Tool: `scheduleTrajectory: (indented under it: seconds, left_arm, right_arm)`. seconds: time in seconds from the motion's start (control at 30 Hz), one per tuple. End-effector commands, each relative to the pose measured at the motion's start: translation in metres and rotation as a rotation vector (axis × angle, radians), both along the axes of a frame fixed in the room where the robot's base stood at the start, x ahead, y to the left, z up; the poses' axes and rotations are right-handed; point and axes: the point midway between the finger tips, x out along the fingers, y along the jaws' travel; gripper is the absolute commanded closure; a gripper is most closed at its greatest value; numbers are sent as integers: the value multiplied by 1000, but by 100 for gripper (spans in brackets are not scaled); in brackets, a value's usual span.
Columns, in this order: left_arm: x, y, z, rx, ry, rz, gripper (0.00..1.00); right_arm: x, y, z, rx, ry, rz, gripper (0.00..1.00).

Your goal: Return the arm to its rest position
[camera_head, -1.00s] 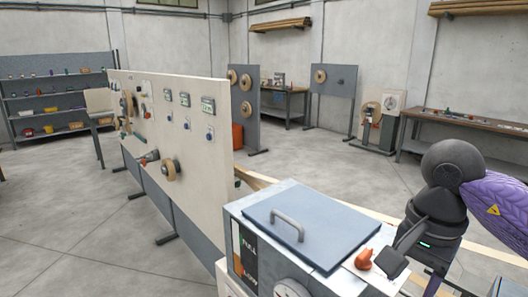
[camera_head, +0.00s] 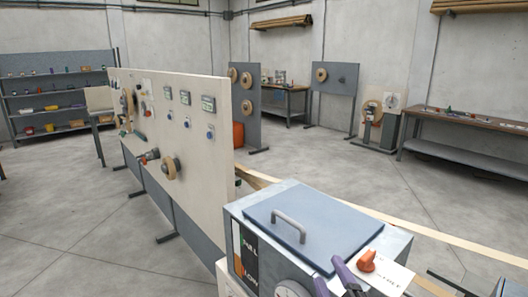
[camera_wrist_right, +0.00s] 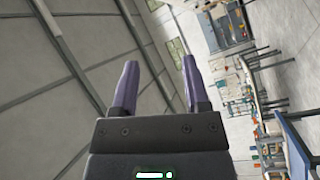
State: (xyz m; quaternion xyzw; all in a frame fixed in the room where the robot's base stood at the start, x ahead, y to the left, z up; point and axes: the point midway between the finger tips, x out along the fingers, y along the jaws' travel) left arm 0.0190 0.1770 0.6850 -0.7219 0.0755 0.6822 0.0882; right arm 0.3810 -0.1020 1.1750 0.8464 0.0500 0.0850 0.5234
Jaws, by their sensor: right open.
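My right gripper (camera_head: 334,280) shows at the bottom edge of the head view, with only its two purple fingertips in the picture, low in front of the grey-blue machine box. The right wrist view shows the same gripper (camera_wrist_right: 159,80) with its fingers apart and nothing between them, pointing toward the room's wall and ceiling. The rest of the right arm is out of the head view. My left gripper is not in view.
The machine box (camera_head: 255,222) with a handled lid (camera_head: 318,217) stands close in front. An orange knob (camera_head: 367,262) is beside the lid, on its right, near the fingertips. A cream panel (camera_head: 205,145) with reels and displays stands left.

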Motion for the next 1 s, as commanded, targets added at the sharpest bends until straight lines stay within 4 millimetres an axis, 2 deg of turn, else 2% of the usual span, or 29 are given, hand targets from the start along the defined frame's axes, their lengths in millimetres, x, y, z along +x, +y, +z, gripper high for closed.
scheduleTrajectory:
  seconds: [0.03, 0.1, 0.2, 0.3, 0.5, 0.6, 0.77, 0.87, 0.97, 1.0]
  left_arm:
    - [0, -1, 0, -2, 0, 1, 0]
    - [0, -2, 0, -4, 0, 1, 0]
    - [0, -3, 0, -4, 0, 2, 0]
    - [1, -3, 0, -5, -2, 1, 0]
    - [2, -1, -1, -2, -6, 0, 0]
    - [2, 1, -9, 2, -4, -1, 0]
    - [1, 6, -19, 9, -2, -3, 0]
    - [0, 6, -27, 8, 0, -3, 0]
    - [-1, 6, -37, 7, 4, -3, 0]
    - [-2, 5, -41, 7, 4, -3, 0]
  right_arm:
    - [-12, -15, -38, 141, 206, -84, 41]
    - [-36, -31, -84, 306, 461, -201, 41]
    - [-78, -43, -134, 476, 751, -343, 41]
    - [-124, -47, -168, 601, 993, -476, 41]
    - [-211, -45, -209, 760, 1383, -715, 41]
    - [-203, -44, -258, 739, 1395, -719, 41]
    - [-207, -45, -334, 715, 1428, -733, 41]
    - [-221, -47, -389, 696, 1454, -743, 41]
    - [-250, -52, -450, 671, 1489, -757, 41]
    - [-266, -55, -473, 660, 1504, -763, 41]
